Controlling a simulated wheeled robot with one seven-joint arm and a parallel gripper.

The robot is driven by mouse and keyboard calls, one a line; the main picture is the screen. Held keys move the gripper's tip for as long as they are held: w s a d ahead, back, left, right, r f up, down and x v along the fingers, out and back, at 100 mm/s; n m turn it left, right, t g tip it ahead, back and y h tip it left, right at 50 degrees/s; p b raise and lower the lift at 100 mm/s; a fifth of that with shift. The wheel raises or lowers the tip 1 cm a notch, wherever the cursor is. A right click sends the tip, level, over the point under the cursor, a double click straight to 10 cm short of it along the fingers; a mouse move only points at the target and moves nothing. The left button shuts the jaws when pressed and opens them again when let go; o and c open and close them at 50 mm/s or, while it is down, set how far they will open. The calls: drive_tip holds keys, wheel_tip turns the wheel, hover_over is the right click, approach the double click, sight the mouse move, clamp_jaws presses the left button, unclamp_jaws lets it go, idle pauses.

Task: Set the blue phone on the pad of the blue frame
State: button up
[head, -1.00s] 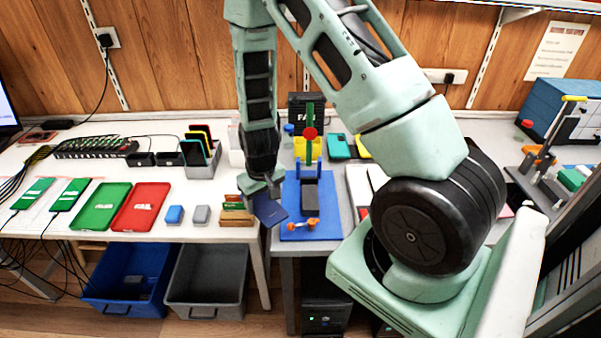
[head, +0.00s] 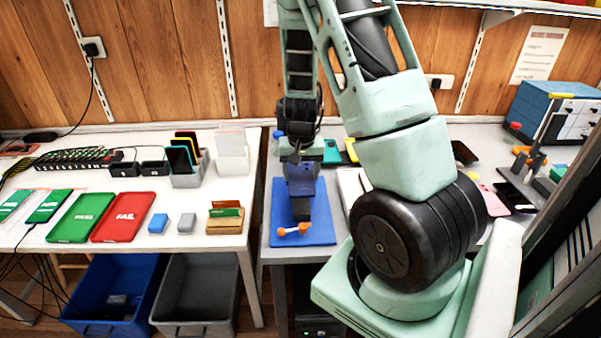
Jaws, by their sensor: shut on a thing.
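The blue frame (head: 321,228) is a flat blue base on the right-hand table, with a dark block standing on it (head: 301,207) and an orange clamp (head: 292,230) near its front edge. My gripper (head: 300,158) is over the back part of the frame, pointing down. It is shut on the dark blue phone (head: 302,180), which hangs just below it, close above or behind the dark block. Whether the phone touches the pad cannot be told. My gripper and the phone hide the back of the frame.
Left of the frame, across a gap between tables, stand a card holder (head: 225,222), a grey block (head: 187,222), a blue block (head: 158,223), a red tray (head: 124,217) and a green tray (head: 80,217). A teal phone (head: 332,151) lies behind. My arm fills the right.

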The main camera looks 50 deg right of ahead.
sight(301, 201)
drive_tip(key=shift+f+b, duration=2.9)
drive_tip(key=shift+f, duration=0.65)
drive_tip(key=shift+f, duration=0.35)
drive_tip(key=o, duration=1.4)
drive_tip(key=shift+r+p, duration=0.35)
drive_tip(key=shift+r, duration=0.3)
drive_tip(key=shift+r+p, duration=3.05)
drive_tip(key=shift+r, duration=0.45)
